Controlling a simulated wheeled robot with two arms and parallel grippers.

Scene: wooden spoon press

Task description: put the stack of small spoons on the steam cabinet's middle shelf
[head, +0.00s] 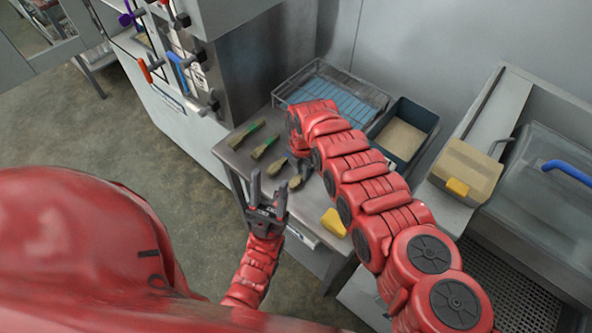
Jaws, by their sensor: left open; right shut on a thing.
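Several brown stacks of spoons lie on a small metal table (228,153). Two farther stacks, (246,135) and (265,147), bear green marks. Another stack (275,168) lies nearer. My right gripper (297,166) is low over the table, partly hidden by its own arm. It is shut on what looks like a brown stack (295,182) at the near end of the row; its size I cannot tell. My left gripper (268,192) is open and empty, with fingers pointing up, at the table's near left edge. I cannot make out the steam cabinet's middle shelf.
A wire basket with blue lining (335,90) and a dark bin (405,135) stand behind my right arm. A yellow object (334,222) lies at the table's near right. A machine with coloured levers (180,75) stands left. A brown box (466,170) is right.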

